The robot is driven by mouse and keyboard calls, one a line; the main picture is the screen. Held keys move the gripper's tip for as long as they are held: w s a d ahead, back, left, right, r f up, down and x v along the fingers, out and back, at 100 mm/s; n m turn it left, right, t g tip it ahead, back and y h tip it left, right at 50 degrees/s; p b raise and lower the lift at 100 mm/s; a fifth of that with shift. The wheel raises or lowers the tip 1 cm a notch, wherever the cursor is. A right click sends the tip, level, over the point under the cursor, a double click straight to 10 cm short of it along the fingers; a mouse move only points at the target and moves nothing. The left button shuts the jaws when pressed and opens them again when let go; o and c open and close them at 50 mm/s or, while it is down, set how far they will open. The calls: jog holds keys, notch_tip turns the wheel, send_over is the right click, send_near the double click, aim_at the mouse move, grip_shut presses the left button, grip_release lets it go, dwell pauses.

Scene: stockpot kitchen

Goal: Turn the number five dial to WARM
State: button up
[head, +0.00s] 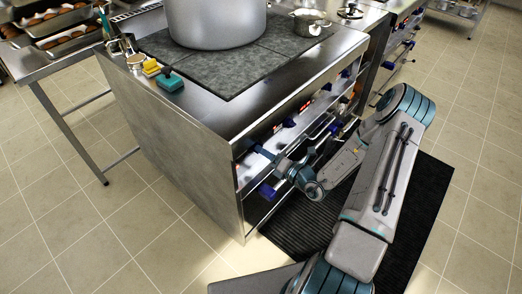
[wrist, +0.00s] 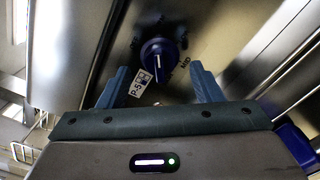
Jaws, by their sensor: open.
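The blue dial (wrist: 161,52) has a white pointer line and sits on the metal front panel (wrist: 215,40) in the wrist view. A tag reading P-5 (wrist: 140,83) is beside it at lower left, and MID is printed to its right. The pointer line looks nearly upright in the picture. My gripper (wrist: 158,68) is open, one finger on each side of the dial, with visible gaps. In the head view my gripper (head: 264,153) is at the front panel's near end and hides the dial.
Other blue knobs (head: 288,122) line the stove front, with a lower knob (head: 266,192) just below my gripper. A large stockpot (head: 216,22) stands on the cooktop. A teal sponge (head: 170,83) lies near the counter's left edge. A black mat (head: 300,222) covers the floor in front.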

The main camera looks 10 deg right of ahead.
jog(key=v, duration=1.1)
jog(key=s+a+r+n+g+p, duration=0.1)
jog(key=s+a+r+n+g, duration=0.3)
jog(key=n, duration=0.3)
jog(key=s+a+r+n+g+y+p, duration=0.1)
jog(key=s+a+r+n+g, duration=0.1)
jog(key=a+r+n+g, duration=0.35)
jog(key=s+a+r+n+g+p, duration=0.1)
jog(key=s+a+r+n+g, duration=0.3)
jog(key=n, duration=0.6)
jog(key=s+d+r+n+t+h+p, duration=0.1)
jog(key=s+d+r+n+h, duration=0.1)
jog(key=r+n+h, duration=0.3)
jog(key=s+d+r+n+h+p, duration=0.2)
jog(key=r+n+h, duration=0.4)
jog(key=r+n, duration=0.6)
jog(key=shift+s+d+t+h, duration=0.35)
jog(key=shift+s+d, duration=0.35)
jog(key=shift+s, duration=0.45)
